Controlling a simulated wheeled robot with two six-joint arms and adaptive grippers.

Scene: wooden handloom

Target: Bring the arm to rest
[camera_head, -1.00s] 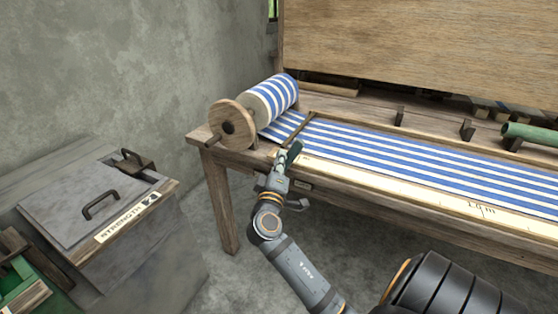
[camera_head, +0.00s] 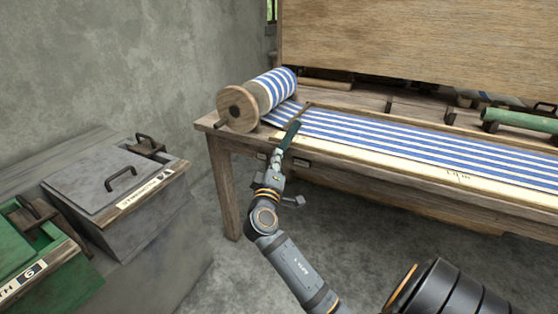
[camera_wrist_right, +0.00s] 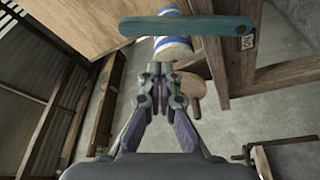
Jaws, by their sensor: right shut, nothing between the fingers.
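My right gripper (camera_head: 279,156) is in front of the loom (camera_head: 340,168), close to its near left end. It is shut and empty; the wrist view shows its fingers (camera_wrist_right: 160,75) together. A dark teal bar (camera_head: 291,133) lies at the loom's front edge, just beyond the fingertips. In the wrist view the teal bar (camera_wrist_right: 187,28) crosses above the fingertips, apart from them. My left gripper is not in view.
A roller of blue-and-white striped cloth (camera_head: 273,88) with a wooden end disc (camera_head: 238,108) stands at the loom's left end. Striped cloth (camera_head: 400,140) runs right. A grey lidded box (camera_head: 112,185) and green box (camera_head: 28,250) stand left. Floor between is clear.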

